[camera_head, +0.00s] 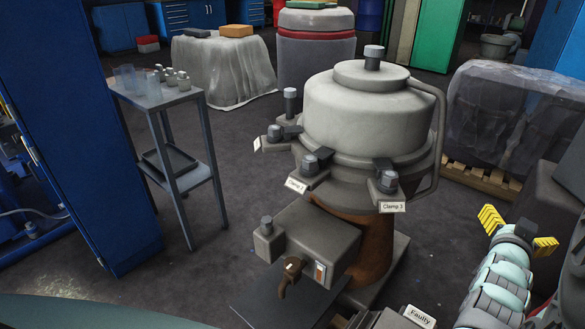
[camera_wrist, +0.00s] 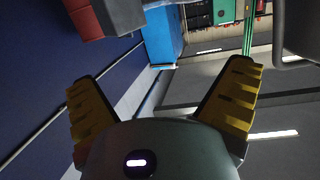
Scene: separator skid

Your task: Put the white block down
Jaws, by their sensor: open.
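My gripper (camera_head: 518,232) is at the right of the head view, with its two yellow fingers spread apart. In the wrist view my gripper (camera_wrist: 160,85) shows both yellow fingers wide open, with nothing between them. I can make out no white block in either view. The grey separator (camera_head: 368,115) stands in the middle of the head view, to the left of my gripper and apart from it. Its clamps carry white labels, and one reads "Clamp 3" (camera_head: 392,207).
A "Faulty" label (camera_head: 420,316) sits on a grey thing at the bottom edge. A grey trolley (camera_head: 178,100) with cups and small bottles stands left, beside a blue cabinet (camera_head: 75,120). A plastic-wrapped load (camera_head: 515,115) is on a pallet at right. Floor shows between trolley and separator.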

